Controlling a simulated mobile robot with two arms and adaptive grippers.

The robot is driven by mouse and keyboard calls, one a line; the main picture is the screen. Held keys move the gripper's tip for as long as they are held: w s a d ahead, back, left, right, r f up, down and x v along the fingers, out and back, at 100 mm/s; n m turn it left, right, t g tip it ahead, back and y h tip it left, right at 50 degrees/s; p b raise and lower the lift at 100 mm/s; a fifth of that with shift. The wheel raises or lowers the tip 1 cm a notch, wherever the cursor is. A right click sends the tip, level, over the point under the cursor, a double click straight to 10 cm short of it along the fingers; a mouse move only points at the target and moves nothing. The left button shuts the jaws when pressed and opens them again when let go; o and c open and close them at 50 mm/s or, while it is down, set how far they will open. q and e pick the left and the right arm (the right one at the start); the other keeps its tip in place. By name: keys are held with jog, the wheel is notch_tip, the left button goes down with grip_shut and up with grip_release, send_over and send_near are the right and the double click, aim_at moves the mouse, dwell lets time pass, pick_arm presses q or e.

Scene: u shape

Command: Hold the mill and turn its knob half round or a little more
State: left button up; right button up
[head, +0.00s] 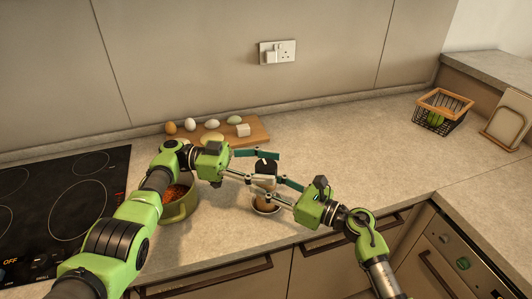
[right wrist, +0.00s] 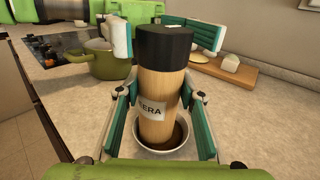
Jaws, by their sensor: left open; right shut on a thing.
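The mill (right wrist: 158,92) has a light wooden body with a label and a black knob (right wrist: 164,46) on top. It is upright, slightly tilted, over a small white bowl (right wrist: 137,150) with brown contents; whether it touches the bowl is unclear. My right gripper (head: 272,189) is shut on the wooden body, with a finger on each side in the right wrist view (right wrist: 160,112). My left gripper (head: 267,167) is open, its fingers either side of the black knob at the mill's top. In the head view the knob (head: 265,165) shows between those fingers.
A green pot (head: 178,211) with reddish contents stands left, partly behind my left arm, beside the black hob (head: 60,200). A wooden board (head: 258,129) with eggs and a white block lies behind. A wire basket (head: 442,112) stands far right. The counter between is clear.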

aim_at(266, 165)
pick_arm(q)
notch_tip(266, 165, up, 9)
jog(key=shift+r, duration=0.15)
dwell(0.5)
pick_arm(e)
jog(key=o, duration=1.6)
jog(key=shift+c, duration=0.2)
jog(key=shift+d, duration=0.15)
jog(key=v, duration=1.2)
